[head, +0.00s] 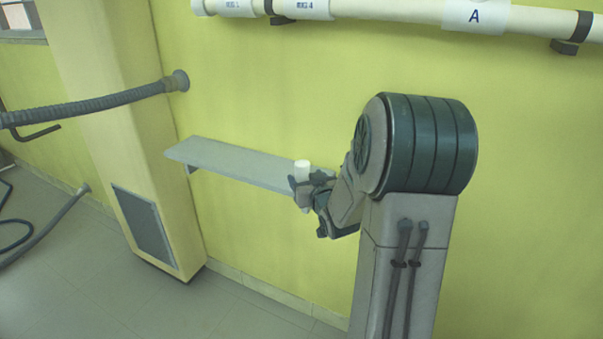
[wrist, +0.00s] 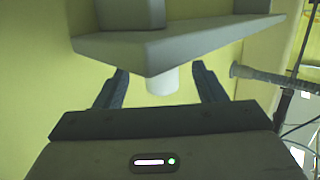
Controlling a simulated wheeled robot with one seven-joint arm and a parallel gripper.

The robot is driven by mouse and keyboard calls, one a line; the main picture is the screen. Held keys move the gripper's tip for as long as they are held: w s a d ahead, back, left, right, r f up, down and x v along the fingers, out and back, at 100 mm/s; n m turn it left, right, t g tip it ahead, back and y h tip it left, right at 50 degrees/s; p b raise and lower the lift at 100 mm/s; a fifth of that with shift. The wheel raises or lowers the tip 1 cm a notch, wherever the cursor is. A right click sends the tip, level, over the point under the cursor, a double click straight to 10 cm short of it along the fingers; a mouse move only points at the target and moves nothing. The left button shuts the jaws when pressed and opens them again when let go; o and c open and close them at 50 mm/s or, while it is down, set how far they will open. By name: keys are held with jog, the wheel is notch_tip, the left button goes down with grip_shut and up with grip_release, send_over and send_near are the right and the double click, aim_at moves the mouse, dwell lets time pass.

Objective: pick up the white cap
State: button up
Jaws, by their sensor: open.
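The white cap (head: 302,166) is a small pale cylinder standing at the right part of the grey wall shelf (head: 235,160). My gripper (head: 309,182) is beside it at the shelf's right part, partly in front of the cap's lower side. The wrist view looks upside down: the shelf (wrist: 180,46) is at the top and the cap (wrist: 162,80) points down from it. In that view my open gripper (wrist: 161,75) has one finger on each side of the cap, with a clear gap on both sides. Nothing is held.
A pale pipe (head: 390,10) runs along the yellow wall above. The shelf left of the cap is bare.

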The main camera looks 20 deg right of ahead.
aim_at(304, 174)
jog(key=shift+x, duration=2.95)
jog(key=shift+r, duration=0.15)
jog(key=c, duration=1.1)
